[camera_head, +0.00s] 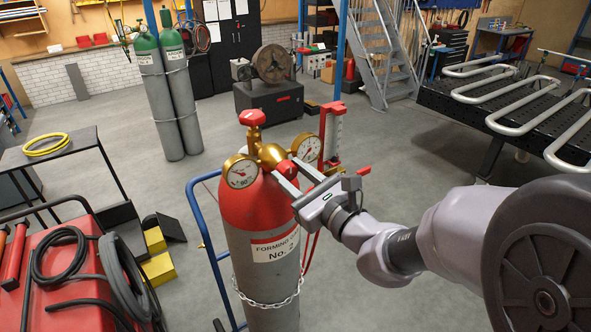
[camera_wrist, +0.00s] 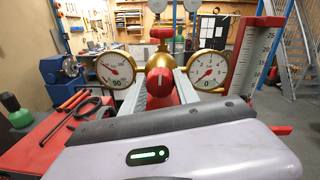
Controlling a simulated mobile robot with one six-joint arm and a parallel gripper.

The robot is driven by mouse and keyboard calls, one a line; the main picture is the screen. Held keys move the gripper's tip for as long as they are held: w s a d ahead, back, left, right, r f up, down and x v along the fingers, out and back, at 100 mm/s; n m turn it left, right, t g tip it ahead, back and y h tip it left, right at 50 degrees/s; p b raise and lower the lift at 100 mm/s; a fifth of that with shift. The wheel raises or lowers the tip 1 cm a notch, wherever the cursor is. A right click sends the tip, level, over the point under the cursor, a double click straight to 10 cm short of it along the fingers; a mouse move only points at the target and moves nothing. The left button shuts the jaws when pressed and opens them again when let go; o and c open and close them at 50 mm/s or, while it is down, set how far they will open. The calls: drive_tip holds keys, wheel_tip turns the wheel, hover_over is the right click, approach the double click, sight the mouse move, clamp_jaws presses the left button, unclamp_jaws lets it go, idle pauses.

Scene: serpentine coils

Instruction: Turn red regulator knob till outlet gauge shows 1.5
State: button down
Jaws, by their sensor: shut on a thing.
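The red regulator knob (camera_head: 287,168) sits at the front of the brass regulator (camera_head: 270,155) on a red-topped gas cylinder (camera_head: 250,205). In the wrist view the knob (camera_wrist: 160,88) lies between the two fingers of my gripper (camera_wrist: 158,82). My gripper (camera_head: 293,175) is shut on it, and the fingers partly hide it. Two round gauges flank the regulator. The left gauge (camera_wrist: 116,69) has a scale marked to 90. The right gauge (camera_wrist: 208,69) has a smaller-number scale, and its needle points down-left, near the low end. I cannot read an exact value.
A red valve handle (camera_head: 253,118) tops the cylinder, behind the regulator. A red upright scale (camera_wrist: 257,55) stands close on the right. A chain (camera_head: 268,302) and blue cart frame (camera_head: 205,235) hold the cylinder. A red cabinet (camera_head: 60,270) with hoses stands at left.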

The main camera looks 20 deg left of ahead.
drive_tip(key=m+p, duration=0.2)
drive_tip(key=m, duration=0.2)
drive_tip(key=shift+r, duration=0.1)
drive_tip(key=shift+m+t+p, duration=0.3)
drive_tip(key=shift+m+p, duration=0.65)
drive_tip(key=shift+m, duration=1.15)
drive_tip(key=shift+d, duration=0.1)
drive_tip(key=c, duration=0.9)
unclamp_jaws()
